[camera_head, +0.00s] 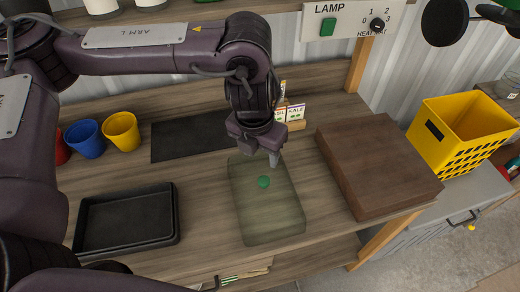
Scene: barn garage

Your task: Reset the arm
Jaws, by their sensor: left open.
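My left arm comes in from the left and reaches over the wooden bench (210,230). Its gripper (274,160) points down above the far end of a translucent green mat or tray (265,220). The gripper is open, and I see nothing between its fingers. A small round green thing (263,182) lies on the green mat, just below the fingertips and apart from them. My right gripper does not show.
A black tray (125,240) lies at the left front. Red, blue (86,138) and yellow (122,131) cups stand behind it. A dark mat (190,137) lies at the back. A brown wooden block (378,165) and a yellow crate (465,128) are at the right. Labelled cards (295,113) stand behind the gripper.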

